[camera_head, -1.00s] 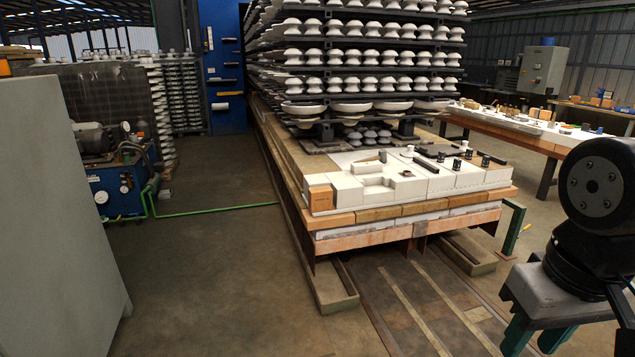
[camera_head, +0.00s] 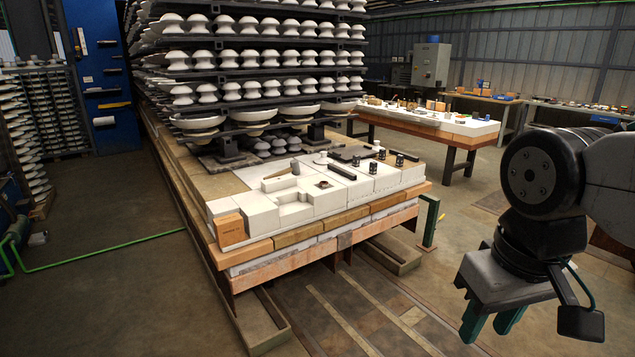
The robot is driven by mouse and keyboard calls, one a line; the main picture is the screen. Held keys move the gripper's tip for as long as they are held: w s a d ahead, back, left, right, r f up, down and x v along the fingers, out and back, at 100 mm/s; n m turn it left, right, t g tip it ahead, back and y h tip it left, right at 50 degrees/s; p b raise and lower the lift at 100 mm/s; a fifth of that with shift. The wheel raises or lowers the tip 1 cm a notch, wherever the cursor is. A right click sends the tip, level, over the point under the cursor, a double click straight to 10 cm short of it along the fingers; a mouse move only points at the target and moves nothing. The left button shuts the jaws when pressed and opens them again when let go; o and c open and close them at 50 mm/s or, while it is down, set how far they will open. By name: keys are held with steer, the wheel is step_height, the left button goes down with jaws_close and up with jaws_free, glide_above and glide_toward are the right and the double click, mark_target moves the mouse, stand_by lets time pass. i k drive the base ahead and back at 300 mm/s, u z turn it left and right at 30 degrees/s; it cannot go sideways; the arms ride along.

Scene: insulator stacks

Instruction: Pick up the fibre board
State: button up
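My gripper (camera_head: 492,326) hangs at the lower right with its two green fingers pointing down. A gap shows between the fingers, and nothing is seen in it. It is in front of and to the right of the kiln car, well apart from it. I cannot tell for sure which thing is the fibre board. A flat pale sheet (camera_head: 252,177) lies on the kiln car deck behind the white blocks, partly hidden by them. A dark flat plate (camera_head: 352,153) lies further right on the deck.
Insulator stacks (camera_head: 250,60) rise behind. A worktable (camera_head: 440,130) stands at the back right. A green post (camera_head: 430,222) stands beside the car.

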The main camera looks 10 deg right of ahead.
mark_target(283, 181)
steer(key=z, duration=1.3)
steer(key=i, duration=1.1)
steer(key=u, duration=1.45)
steer(key=i, duration=0.65)
steer(key=u, duration=0.65)
steer(key=i, duration=1.65)
